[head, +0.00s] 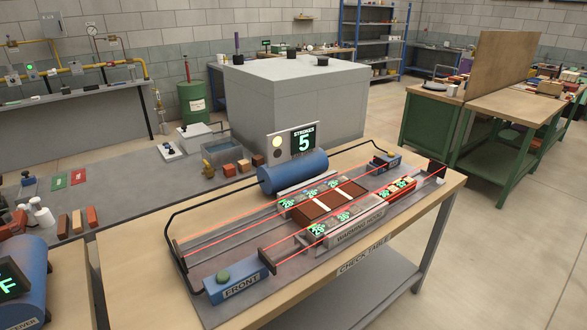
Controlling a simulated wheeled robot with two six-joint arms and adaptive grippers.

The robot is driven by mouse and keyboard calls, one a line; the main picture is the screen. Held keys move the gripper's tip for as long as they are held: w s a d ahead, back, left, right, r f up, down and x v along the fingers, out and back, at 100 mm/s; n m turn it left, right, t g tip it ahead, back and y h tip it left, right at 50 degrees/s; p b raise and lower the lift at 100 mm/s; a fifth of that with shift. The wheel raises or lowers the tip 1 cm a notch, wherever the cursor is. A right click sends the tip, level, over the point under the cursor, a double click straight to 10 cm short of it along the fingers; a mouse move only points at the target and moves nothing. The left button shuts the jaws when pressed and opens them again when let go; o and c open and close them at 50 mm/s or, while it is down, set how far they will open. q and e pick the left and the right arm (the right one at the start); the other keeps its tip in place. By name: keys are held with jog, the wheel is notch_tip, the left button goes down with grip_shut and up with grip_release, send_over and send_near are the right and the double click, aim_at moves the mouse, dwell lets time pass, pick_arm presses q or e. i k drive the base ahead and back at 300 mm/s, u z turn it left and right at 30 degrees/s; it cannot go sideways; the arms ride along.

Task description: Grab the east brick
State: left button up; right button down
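Neither of my grippers shows in the head view. On a rig on the check table (364,266) lie dark brown bricks (318,208) with pale stripes, seemingly in a grey block labelled "WARMING HOLES" (360,226). Green glowing numbers stand on grey parts around them. A red piece (399,190) with green numbers lies to their right. I see no mark saying which brick is east. More bricks (77,221) stand at that bench's near left.
A blue cylinder (292,172) and a "STROKES 5" display (303,143) stand behind the bricks. Red lines run along the rig, with a blue "FRONT" box (238,280) at its near end. Clear floor (500,250) lies to the right.

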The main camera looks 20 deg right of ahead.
aim_at(405, 182)
jog(key=u, duration=0.2)
jog(key=k, duration=0.4)
jog(key=z, duration=1.2)
jog(key=i, duration=1.45)
jog(key=u, duration=0.2)
